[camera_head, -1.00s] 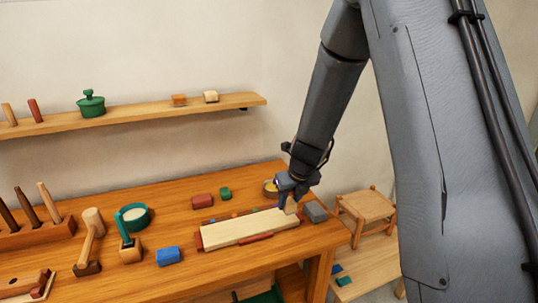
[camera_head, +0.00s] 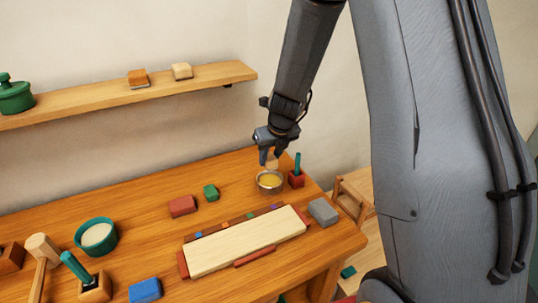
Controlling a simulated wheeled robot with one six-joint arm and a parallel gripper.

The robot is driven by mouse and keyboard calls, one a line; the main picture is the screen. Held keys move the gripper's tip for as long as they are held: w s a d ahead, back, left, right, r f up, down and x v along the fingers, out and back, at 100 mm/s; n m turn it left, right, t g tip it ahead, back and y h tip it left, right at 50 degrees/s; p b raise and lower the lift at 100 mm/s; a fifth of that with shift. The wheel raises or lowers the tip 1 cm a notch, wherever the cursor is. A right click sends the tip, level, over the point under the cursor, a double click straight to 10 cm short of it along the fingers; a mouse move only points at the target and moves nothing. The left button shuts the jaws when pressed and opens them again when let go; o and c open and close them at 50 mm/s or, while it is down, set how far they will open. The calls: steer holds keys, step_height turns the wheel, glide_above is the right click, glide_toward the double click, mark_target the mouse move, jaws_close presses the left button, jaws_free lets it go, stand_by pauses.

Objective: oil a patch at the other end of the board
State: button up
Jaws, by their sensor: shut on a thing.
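My gripper (camera_head: 271,159) is shut on a small tan block or pad (camera_head: 272,163), mostly hidden by the fingers. The pale board (camera_head: 244,243) lies flat on the bench, running from lower left to upper right. Red pieces sit at its left end and front edge, and a dark strip with coloured marks (camera_head: 240,222) lies along its back. No oiled patch can be made out on the board.
A shelf (camera_head: 120,100) hangs behind.

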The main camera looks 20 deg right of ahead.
mark_target(270, 181)
steer(key=shift+f+b, duration=2.8)
steer(key=shift+b, duration=1)
steer(key=shift+f+b, duration=0.45)
steer(key=shift+f, duration=0.05)
steer(key=shift+s+f+p, duration=0.1)
steer(key=shift+p, duration=0.2)
step_height(270, 181, up, 7)
steer(key=p, duration=0.9)
steer(key=shift+p, duration=0.4)
steer(key=shift+a, duration=0.1)
